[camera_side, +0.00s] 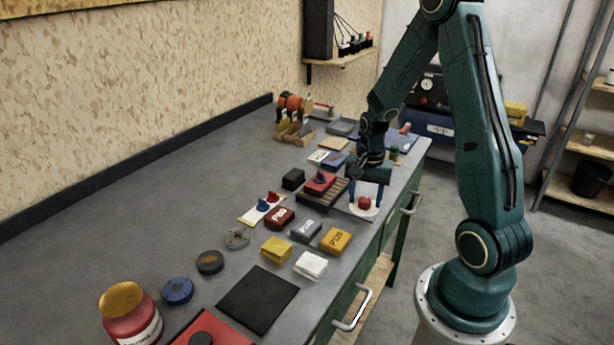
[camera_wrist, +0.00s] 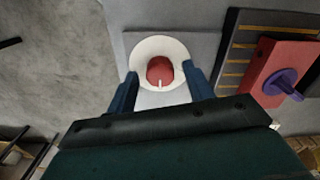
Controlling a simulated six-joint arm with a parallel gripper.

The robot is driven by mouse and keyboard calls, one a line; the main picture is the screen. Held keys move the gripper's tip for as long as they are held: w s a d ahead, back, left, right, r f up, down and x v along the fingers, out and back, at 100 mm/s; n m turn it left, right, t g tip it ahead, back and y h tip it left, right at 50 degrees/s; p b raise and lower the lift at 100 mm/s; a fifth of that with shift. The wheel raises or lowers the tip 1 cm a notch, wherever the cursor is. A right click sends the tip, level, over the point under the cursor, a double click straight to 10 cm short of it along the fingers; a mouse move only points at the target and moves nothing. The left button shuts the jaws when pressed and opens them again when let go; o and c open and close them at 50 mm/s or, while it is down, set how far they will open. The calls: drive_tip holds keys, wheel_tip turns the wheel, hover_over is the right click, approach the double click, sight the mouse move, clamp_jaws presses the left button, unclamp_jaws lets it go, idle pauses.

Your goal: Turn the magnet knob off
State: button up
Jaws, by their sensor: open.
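A red knob (camera_side: 364,203) sits on a round white disc (camera_side: 352,210) near the right edge of the grey bench. In the wrist view the red knob (camera_wrist: 160,72) has a small pale mark at its lower edge, and the white disc (camera_wrist: 145,48) rings it on a grey plate. My gripper (camera_side: 366,196) is over the disc with its fingers pointing down. In the wrist view my gripper (camera_wrist: 161,88) is open, with one blue finger on each side of the knob. A gap shows between the fingers and the knob. Whether the fingertips touch the disc is unclear.
A red block with a blue knob (camera_side: 320,177) stands left of my gripper on a dark slatted base (camera_side: 332,192). Several small boxes, a black mat (camera_side: 258,300) and a red jar (camera_side: 130,314) lie nearer the camera. The bench's left side is clear.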

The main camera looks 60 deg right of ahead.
drive_tip(key=shift+c, duration=0.4)
drive_tip(key=c, duration=0.9)
drive_tip(key=shift+n, duration=0.4)
drive_tip(key=n, duration=0.8)
drive_tip(key=shift+d+n, duration=0.1)
drive_tip(key=shift+n, duration=0.2)
drive_tip(key=n, duration=0.4)
drive_tip(key=shift+n, duration=2.3)
